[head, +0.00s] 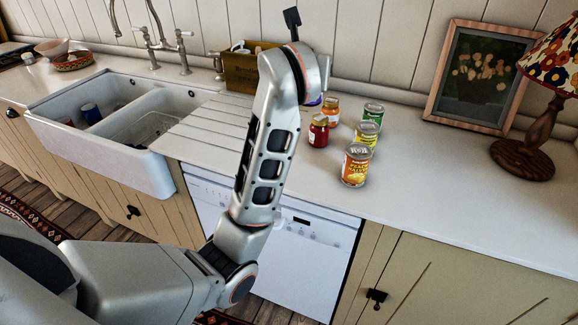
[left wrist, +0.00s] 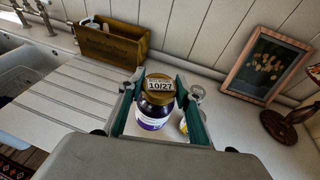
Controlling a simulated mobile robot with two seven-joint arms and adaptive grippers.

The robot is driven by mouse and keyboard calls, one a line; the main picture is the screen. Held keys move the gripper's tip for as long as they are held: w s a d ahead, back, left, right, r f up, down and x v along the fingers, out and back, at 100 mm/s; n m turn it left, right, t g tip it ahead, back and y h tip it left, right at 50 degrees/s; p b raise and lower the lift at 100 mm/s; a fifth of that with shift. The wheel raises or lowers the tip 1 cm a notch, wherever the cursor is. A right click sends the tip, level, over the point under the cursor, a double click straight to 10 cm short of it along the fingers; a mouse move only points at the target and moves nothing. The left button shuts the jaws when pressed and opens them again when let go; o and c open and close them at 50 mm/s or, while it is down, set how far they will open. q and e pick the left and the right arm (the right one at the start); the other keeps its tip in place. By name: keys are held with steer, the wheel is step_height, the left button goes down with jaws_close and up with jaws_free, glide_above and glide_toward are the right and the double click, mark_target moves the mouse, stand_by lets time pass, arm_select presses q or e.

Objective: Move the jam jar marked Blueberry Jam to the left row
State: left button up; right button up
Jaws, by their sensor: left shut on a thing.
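The jam jar (left wrist: 153,118), with dark purple contents, a gold lid stamped 10/27 and a white and purple label, sits between the fingers of my left gripper (left wrist: 158,92) in the left wrist view. The gripper is shut on it. In the head view my left arm hides the gripper and nearly all of this jar. I cannot tell whether its base touches the counter. The left row has a red jar (head: 319,131) in front and an orange jar (head: 331,111) behind. The right row has a peach can (head: 356,166), a yellow can (head: 366,135) and a green can (head: 373,114).
A wooden crate (head: 240,72) stands by the wall, left of the rows. A double sink (head: 150,125) with a grooved drainer is further left. A picture frame (head: 470,75) and a lamp (head: 535,130) stand at right. The counter front right of the cans is clear.

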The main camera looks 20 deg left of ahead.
arm_select(q)
steer(key=shift+s, duration=0.1)
steer(key=shift+a+f, duration=0.1)
steer(key=shift+f, duration=0.3)
step_height(320, 180, down, 19)
steer(key=shift+f+b, duration=0.1)
steer(key=shift+b, duration=1.05)
steer(key=shift+f, duration=0.15)
steer(key=o, duration=1.4)
